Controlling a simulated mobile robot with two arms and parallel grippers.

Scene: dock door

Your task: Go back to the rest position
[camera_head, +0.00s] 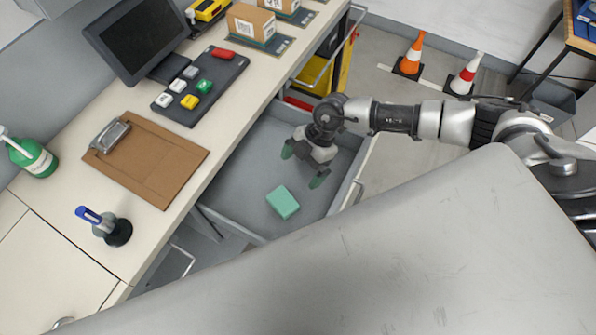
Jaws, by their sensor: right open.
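My right gripper (304,167) hangs over the open grey drawer (247,158) beside the bench. Its green-tipped fingers are spread apart with nothing between them. My right arm reaches in from the right edge of the view. A small green block (283,202) lies on the drawer floor, below the gripper in the picture and apart from its fingers. My left gripper does not show.
The bench top (225,135) holds a clipboard (146,160), a button panel (200,86), a monitor (137,38), a pen stand (118,232), a green bottle (32,157) and small boxes (250,22). Two cones (411,58) stand on the floor beyond my right arm.

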